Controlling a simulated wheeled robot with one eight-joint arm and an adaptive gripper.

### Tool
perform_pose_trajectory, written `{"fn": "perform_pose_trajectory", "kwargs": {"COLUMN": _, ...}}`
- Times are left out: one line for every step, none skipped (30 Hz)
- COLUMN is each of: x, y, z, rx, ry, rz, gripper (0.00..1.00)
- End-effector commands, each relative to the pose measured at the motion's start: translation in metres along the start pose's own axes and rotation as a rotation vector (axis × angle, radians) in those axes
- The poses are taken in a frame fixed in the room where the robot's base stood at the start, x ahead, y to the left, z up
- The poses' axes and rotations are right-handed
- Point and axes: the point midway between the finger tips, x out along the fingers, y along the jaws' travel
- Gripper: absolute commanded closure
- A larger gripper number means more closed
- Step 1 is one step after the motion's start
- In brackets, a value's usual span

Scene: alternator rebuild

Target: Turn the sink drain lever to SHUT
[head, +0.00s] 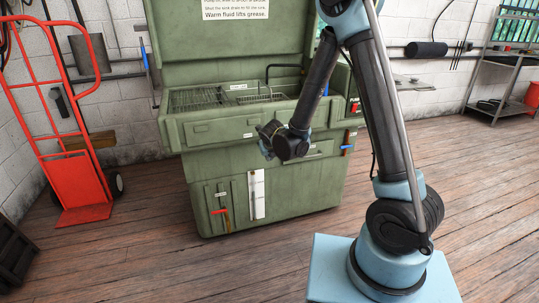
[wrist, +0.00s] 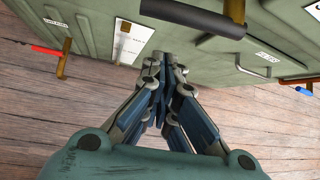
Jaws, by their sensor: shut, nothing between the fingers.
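The green sink cabinet (head: 215,135) stands in the middle of the head view. A lever with a red grip (head: 219,212) and a brass part is low on its front left; it also shows at the upper left of the wrist view (wrist: 46,50). Another lever with a blue grip (head: 346,147) is on the cabinet's right side. The labels are too small to read, so I cannot tell which lever is the drain's. My gripper (wrist: 165,60) is shut and empty, in front of the cabinet and apart from both levers.
A white gauge strip (head: 257,195) is on the cabinet front, right of the red-grip lever. A red hand truck (head: 75,130) stands at the left. A metal shelf (head: 500,65) is at the far right. The wooden floor (head: 150,255) before the cabinet is clear.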

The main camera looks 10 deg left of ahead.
Motion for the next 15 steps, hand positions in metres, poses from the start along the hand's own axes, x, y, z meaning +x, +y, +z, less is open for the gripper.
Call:
{"fn": "perform_pose_trajectory", "kwargs": {"x": 0.005, "y": 0.0, "z": 0.0, "rx": 0.0, "ry": 0.0, "rz": 0.0, "gripper": 1.0}}
{"fn": "perform_pose_trajectory", "kwargs": {"x": 0.007, "y": 0.0, "z": 0.0, "rx": 0.0, "ry": 0.0, "rz": -0.001, "gripper": 1.0}}
{"fn": "perform_pose_trajectory", "kwargs": {"x": 0.01, "y": 0.0, "z": 0.0, "rx": 0.0, "ry": 0.0, "rz": -0.001, "gripper": 1.0}}
{"fn": "perform_pose_trajectory", "kwargs": {"x": 0.013, "y": 0.0, "z": 0.0, "rx": 0.0, "ry": 0.0, "rz": -0.001, "gripper": 1.0}}
{"fn": "perform_pose_trajectory", "kwargs": {"x": 0.015, "y": -0.001, "z": 0.0, "rx": 0.0, "ry": 0.0, "rz": -0.001, "gripper": 1.0}}
{"fn": "perform_pose_trajectory", "kwargs": {"x": 0.018, "y": -0.001, "z": 0.0, "rx": 0.0, "ry": 0.0, "rz": -0.001, "gripper": 1.0}}
{"fn": "perform_pose_trajectory", "kwargs": {"x": 0.015, "y": -0.001, "z": 0.002, "rx": -0.001, "ry": 0.0, "rz": -0.001, "gripper": 1.0}}
{"fn": "perform_pose_trajectory", "kwargs": {"x": 0.013, "y": -0.001, "z": 0.004, "rx": -0.001, "ry": 0.0, "rz": -0.001, "gripper": 1.0}}
{"fn": "perform_pose_trajectory", "kwargs": {"x": 0.01, "y": -0.001, "z": 0.007, "rx": -0.001, "ry": 0.0, "rz": 0.0, "gripper": 1.0}}
{"fn": "perform_pose_trajectory", "kwargs": {"x": 0.009, "y": 0.0, "z": 0.009, "rx": -0.001, "ry": 0.0, "rz": 0.0, "gripper": 1.0}}
{"fn": "perform_pose_trajectory", "kwargs": {"x": 0.007, "y": 0.0, "z": 0.011, "rx": -0.001, "ry": 0.0, "rz": 0.0, "gripper": 1.0}}
{"fn": "perform_pose_trajectory", "kwargs": {"x": 0.005, "y": 0.0, "z": 0.013, "rx": -0.001, "ry": 0.0, "rz": 0.0, "gripper": 1.0}}
{"fn": "perform_pose_trajectory", "kwargs": {"x": 0.003, "y": 0.0, "z": 0.016, "rx": -0.001, "ry": 0.0, "rz": 0.0, "gripper": 1.0}}
{"fn": "perform_pose_trajectory", "kwargs": {"x": 0.002, "y": 0.0, "z": 0.018, "rx": -0.001, "ry": 0.0, "rz": 0.0, "gripper": 1.0}}
{"fn": "perform_pose_trajectory", "kwargs": {"x": 0.0, "y": 0.0, "z": 0.02, "rx": 0.0, "ry": 0.0, "rz": 0.0, "gripper": 1.0}}
